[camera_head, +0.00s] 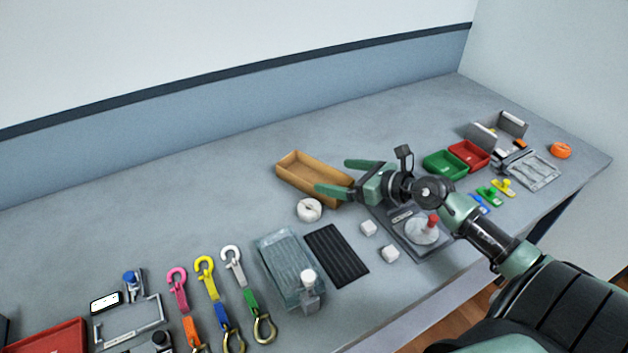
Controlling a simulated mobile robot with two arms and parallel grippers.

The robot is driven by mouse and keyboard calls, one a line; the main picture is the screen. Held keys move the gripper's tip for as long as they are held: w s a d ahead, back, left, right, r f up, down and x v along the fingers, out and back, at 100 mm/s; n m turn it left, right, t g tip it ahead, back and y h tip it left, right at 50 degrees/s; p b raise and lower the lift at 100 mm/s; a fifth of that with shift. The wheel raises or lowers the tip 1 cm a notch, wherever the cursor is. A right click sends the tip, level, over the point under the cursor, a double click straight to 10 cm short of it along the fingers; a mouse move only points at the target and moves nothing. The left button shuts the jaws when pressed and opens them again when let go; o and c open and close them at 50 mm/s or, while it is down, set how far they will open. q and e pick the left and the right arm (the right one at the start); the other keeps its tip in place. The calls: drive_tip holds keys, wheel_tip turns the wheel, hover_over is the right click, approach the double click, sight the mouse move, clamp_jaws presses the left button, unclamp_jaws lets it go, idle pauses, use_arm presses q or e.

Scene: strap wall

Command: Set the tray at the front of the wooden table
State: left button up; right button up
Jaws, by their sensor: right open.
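A tan, open-topped tray (299,184) sits near the middle of the long table, towards the wall. It looks empty, and its right end is partly hidden by my right gripper. My right gripper (334,176) is open, with its green fingers spread at the right end of the tray. One finger overlaps the tray's near right corner in the view, and the other shows beyond the far side. I cannot tell whether they touch it. The table top (180,205) looks grey rather than wooden. My left gripper is not in view.
A white tape roll (309,210) is just in front of the tray. A black ribbed mat (337,255), a clear case (287,265) and small white blocks (368,228) lie nearer. Green (445,166) and red (469,154) bins stand right. The back left is clear.

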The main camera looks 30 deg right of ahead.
sight(318, 175)
drive_tip(key=shift+d+f, duration=0.15)
drive_tip(key=shift+f, duration=0.15)
drive_tip(key=shift+w+f+n, duration=0.15)
drive_tip(key=shift+w+n, duration=0.1)
drive_tip(key=shift+n, duration=0.05)
drive_tip(key=shift+g, duration=0.3)
drive_tip(key=p+x, duration=0.1)
drive_tip(key=x, duration=0.6)
drive_tip(key=shift+w+f, duration=0.2)
drive_tip(key=shift+s+r, duration=0.1)
drive_tip(key=c, duration=1.5)
